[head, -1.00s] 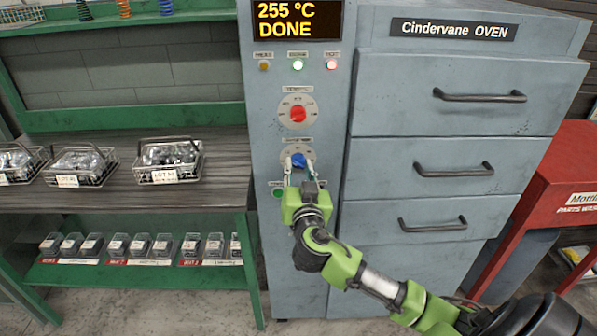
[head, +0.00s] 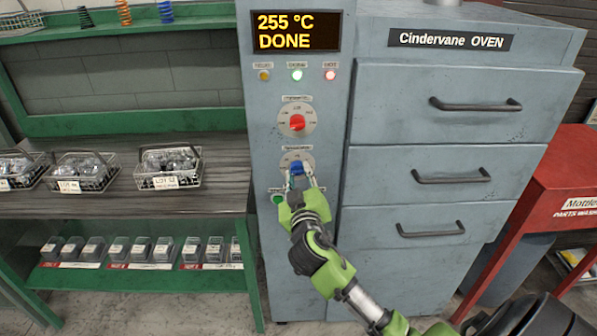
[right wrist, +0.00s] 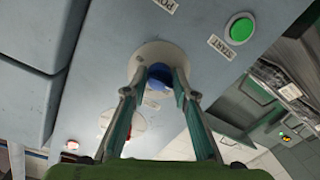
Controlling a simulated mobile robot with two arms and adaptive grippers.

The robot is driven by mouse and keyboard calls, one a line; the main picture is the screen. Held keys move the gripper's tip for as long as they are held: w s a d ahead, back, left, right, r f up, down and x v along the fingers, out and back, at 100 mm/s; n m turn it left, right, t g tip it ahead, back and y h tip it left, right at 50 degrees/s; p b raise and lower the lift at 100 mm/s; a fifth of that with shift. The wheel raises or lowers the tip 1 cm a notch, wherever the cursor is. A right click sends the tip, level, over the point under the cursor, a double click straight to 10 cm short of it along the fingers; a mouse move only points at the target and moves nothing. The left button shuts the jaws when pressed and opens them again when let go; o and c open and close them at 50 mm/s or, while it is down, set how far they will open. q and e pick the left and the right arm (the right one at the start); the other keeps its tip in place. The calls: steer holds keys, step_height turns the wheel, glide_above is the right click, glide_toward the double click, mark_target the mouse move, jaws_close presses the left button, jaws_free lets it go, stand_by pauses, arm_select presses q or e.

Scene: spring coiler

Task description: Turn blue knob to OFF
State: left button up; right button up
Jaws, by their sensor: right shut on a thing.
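The blue knob (head: 297,168) sits on a round pale dial on the oven's narrow control panel, below the red knob (head: 297,123). It looks about upright in the head view; the dial's lettering is too small to read. My right gripper (head: 301,178) reaches up to it from below, shut on the knob with one finger on each side. In the right wrist view the blue knob (right wrist: 160,76) shows between the fingertips, with the fingers covering part of the dial. My left gripper is not in view.
The display (head: 296,32) reads 255 °C DONE. A green START button (head: 278,199) is just left of and below the blue knob. Oven drawers with handles (head: 452,177) stand to the right. A workbench (head: 120,205) with wire baskets (head: 170,167) is to the left.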

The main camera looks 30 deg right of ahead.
steer(key=shift+r+n, duration=0.1)
steer(key=shift+n, duration=0.5)
steer(key=o, duration=1.1)
steer(key=shift+s+a, duration=0.1)
steer(key=shift+s, duration=0.1)
steer(key=v, duration=1.1)
steer(key=shift+s+a, duration=0.1)
steer(key=shift+s, duration=0.15)
